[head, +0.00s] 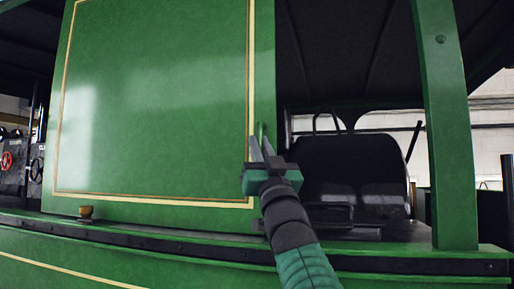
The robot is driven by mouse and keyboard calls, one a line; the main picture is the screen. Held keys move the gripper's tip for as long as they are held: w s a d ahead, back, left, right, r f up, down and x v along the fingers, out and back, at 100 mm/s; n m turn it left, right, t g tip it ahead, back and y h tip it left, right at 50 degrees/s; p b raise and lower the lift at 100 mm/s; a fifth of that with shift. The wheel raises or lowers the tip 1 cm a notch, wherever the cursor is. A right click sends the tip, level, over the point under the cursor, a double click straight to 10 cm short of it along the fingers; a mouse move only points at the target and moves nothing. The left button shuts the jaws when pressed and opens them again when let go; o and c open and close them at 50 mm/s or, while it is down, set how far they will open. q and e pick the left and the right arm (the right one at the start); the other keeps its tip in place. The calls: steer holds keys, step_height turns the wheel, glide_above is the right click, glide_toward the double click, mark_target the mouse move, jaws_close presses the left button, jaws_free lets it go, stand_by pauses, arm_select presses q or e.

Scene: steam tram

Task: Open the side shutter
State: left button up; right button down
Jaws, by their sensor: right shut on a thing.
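The side shutter (155,100) is a large green panel with a gold and cream border line, filling the left and middle of the head view. A small green handle (260,131) stands near its right edge. My right gripper (262,147) reaches up from the bottom right and is shut on the handle at that edge; the exact grip at the fingertips is small and partly hidden. To the right of the shutter there is an opening into the dark cab. My left gripper is not in view.
A green upright post (448,130) stands to the right of the opening. A dark seat-like shape (350,170) shows inside. A green ledge (400,257) runs along below. A small brass knob (87,212) sits at the shutter's lower left; red and black handwheels (7,160) are at far left.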

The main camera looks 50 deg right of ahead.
steer(key=shift+s+a+r, duration=0.1)
steer(key=shift+s+r, duration=0.15)
steer(key=shift+r, duration=0.05)
steer(key=c, duration=1.7)
jaws_free()
steer(key=shift+d+f, duration=0.1)
steer(key=shift+d, duration=0.15)
steer(key=shift+w+f, duration=0.15)
steer(key=shift+a+f+b, duration=0.1)
steer(key=shift+f+b, duration=0.15)
steer(key=shift+b, duration=0.1)
steer(key=b+v, duration=1.4)
steer(key=v, duration=0.2)
steer(key=shift+f, duration=0.1)
